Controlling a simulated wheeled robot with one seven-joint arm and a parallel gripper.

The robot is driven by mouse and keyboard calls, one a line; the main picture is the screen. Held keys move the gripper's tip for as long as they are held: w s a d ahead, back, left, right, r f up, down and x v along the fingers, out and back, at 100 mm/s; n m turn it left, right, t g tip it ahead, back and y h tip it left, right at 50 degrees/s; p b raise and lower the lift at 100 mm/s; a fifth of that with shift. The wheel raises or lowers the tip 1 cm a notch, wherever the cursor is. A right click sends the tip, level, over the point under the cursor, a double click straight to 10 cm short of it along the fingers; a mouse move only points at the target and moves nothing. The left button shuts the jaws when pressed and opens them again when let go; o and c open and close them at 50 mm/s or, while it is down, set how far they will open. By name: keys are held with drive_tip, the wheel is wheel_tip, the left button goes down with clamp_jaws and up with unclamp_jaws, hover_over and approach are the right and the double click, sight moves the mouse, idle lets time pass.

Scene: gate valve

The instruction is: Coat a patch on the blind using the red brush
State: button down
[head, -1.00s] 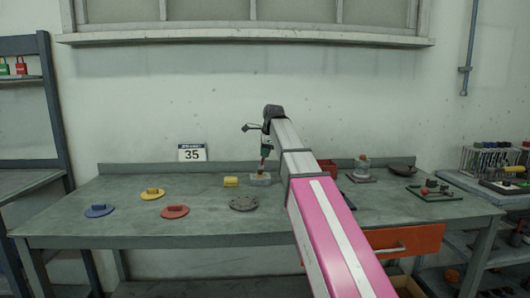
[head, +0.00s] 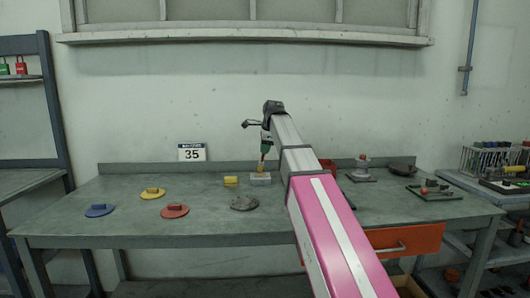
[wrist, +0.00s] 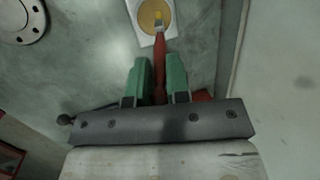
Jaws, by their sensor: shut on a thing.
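My gripper (wrist: 158,75), with green fingers, is shut on the red brush (wrist: 160,60). The brush points down, and its yellowish bristle end is over the small pale pot (wrist: 137,10) with yellow-orange content in the wrist view. In the head view my gripper (head: 266,145) holds the brush over the pot (head: 260,181) at the back of the bench. Whether the bristles touch the content is unclear. The blind, a round grey disc with holes (head: 244,204), lies flat on the bench in front of the pot; part of it shows in the wrist view (wrist: 22,20).
A yellow block (head: 231,181) sits left of the pot. Blue (head: 99,211), yellow (head: 152,194) and red (head: 174,211) handled discs lie on the left of the bench (head: 120,225). A small fixture (head: 362,173) and a green tray (head: 434,194) stand on the right.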

drive_tip(key=shift+r, duration=2.7)
